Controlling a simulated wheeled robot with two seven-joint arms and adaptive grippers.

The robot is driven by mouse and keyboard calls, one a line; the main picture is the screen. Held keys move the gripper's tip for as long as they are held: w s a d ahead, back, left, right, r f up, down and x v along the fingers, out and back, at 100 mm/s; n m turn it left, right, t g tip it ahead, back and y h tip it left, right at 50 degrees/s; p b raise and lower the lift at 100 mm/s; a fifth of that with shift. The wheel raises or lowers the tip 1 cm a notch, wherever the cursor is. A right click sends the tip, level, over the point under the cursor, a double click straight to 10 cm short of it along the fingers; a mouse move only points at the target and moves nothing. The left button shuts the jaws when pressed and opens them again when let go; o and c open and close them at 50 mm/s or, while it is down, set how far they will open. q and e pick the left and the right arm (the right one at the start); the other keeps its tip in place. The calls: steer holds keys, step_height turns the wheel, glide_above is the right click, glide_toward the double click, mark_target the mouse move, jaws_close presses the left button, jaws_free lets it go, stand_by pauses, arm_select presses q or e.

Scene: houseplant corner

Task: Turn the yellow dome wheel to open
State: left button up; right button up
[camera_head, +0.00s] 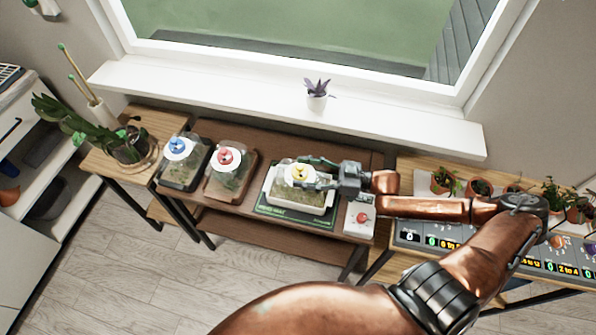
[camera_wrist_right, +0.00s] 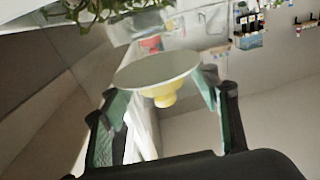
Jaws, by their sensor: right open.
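The yellow dome wheel (camera_head: 299,173) sits on a clear dome over a white planted tray (camera_head: 296,205) on the brown table. In the right wrist view it is a pale disc with a yellow hub (camera_wrist_right: 165,99). My right gripper (camera_head: 313,174) reaches in from the right at the wheel's height. Its fingers are open, one on either side of the wheel; the wrist view shows them (camera_wrist_right: 164,115) at the disc's edges. I cannot tell whether they touch it. My left gripper is not in view.
Domes with a red wheel (camera_head: 228,156) and a blue wheel (camera_head: 178,145) stand to the left. A white box with a red button (camera_head: 361,217) is right of the tray. Potted plants and a numbered panel (camera_head: 440,241) are farther right. The windowsill (camera_head: 250,99) runs behind.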

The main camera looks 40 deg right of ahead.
steer(key=shift+w+a, duration=0.5)
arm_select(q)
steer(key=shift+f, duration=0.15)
arm_select(e)
steer(key=shift+c, duration=0.5)
